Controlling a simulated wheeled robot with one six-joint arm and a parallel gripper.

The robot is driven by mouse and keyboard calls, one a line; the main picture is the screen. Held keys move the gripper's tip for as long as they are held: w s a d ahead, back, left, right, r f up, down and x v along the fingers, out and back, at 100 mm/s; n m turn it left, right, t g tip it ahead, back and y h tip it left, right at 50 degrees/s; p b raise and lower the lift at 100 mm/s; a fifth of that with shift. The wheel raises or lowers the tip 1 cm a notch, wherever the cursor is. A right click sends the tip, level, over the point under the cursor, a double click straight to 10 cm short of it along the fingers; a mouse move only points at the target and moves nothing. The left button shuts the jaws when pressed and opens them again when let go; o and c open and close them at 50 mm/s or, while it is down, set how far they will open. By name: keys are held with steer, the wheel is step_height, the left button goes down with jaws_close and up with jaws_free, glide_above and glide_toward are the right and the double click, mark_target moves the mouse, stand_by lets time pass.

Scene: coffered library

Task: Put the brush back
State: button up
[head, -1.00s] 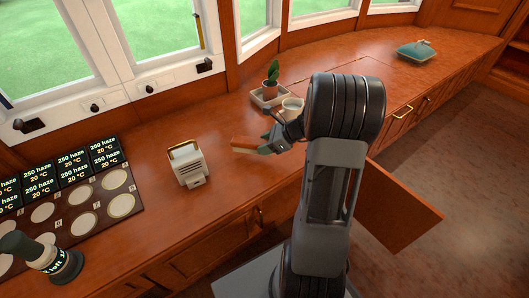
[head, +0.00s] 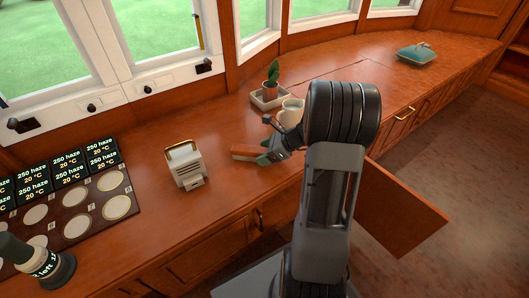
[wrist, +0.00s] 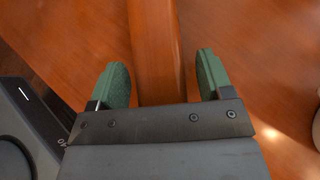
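The brush shows as a reddish-brown wooden bar (head: 243,152) low over or on the wooden counter, left of my gripper in the head view. In the wrist view its wooden bar (wrist: 155,50) runs between the fingers; its bristles are not visible. My gripper (head: 264,157) has green finger pads. In the wrist view my gripper (wrist: 162,85) is open around the bar, with a small gap at the right finger and almost none at the left. I cannot tell whether the brush fully rests on the counter.
A white mug (head: 291,112) and a potted plant (head: 271,84) on a tray (head: 258,100) stand just behind my gripper. A pale toaster-like box (head: 186,165) stands to the left. A dark board with discs (head: 128,222) lies farther left. The far right counter is mostly clear.

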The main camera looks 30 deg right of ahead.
steer(key=shift+r, duration=0.25)
steer(key=p+v, duration=0.5)
steer(key=v, duration=0.6)
steer(key=s+a+r+n+g+h, duration=0.1)
steer(key=s+a+r+n+h, duration=0.1)
steer(key=a+n, duration=0.4)
steer(key=s+a+r+n+g+h, duration=0.1)
steer(key=s+a+n, duration=0.4)
steer(key=n, duration=0.6)
steer(key=s+a+r+n+g+h, duration=0.1)
steer(key=s+a+r+n+h, duration=0.2)
steer(key=a+n+h, duration=0.2)
steer(key=a+n, duration=0.2)
steer(key=n, duration=0.1)
steer(key=shift+s+a+n, duration=0.3)
steer(key=shift+a+n, duration=0.1)
